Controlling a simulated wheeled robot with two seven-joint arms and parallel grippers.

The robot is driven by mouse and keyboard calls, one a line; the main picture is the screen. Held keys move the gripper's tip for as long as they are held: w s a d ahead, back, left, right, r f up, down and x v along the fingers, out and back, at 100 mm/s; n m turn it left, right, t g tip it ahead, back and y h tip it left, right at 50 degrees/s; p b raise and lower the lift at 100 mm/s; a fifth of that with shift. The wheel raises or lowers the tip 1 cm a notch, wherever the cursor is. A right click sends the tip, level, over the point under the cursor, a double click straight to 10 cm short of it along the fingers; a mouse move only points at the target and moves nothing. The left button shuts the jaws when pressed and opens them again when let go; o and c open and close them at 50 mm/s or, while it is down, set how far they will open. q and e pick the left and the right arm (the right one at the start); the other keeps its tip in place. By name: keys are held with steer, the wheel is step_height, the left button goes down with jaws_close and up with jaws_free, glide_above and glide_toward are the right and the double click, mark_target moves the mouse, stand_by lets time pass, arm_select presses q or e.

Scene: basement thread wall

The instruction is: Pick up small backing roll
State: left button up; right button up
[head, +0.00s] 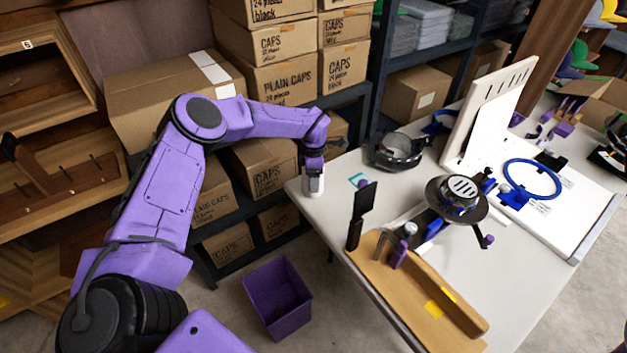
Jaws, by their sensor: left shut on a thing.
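My left arm reaches from the left to the near left corner of the white table (330,205). My left gripper (313,172) points down there and is shut on a small white thing, which looks like the small backing roll (315,187). The roll sits upright at the table's left edge, or just above it; I cannot tell whether it touches the top. The gripper hides its upper part. My right gripper is not in view.
A wooden stand (415,290) with a black upright and a dark round cap frame (398,151) are further right. Shelves of cardboard boxes (275,85) stand behind my arm. A purple bin (278,297) is on the floor.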

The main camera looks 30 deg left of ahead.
arm_select(q)
step_height(320, 180, up, 2)
steer(key=s+d+r+b, duration=0.2)
steer(key=s+d+r, duration=0.3)
steer(key=s+r, duration=0.4)
steer(key=s, duration=0.4)
steer(key=shift+r, duration=0.4)
steer(key=shift+d, duration=0.1)
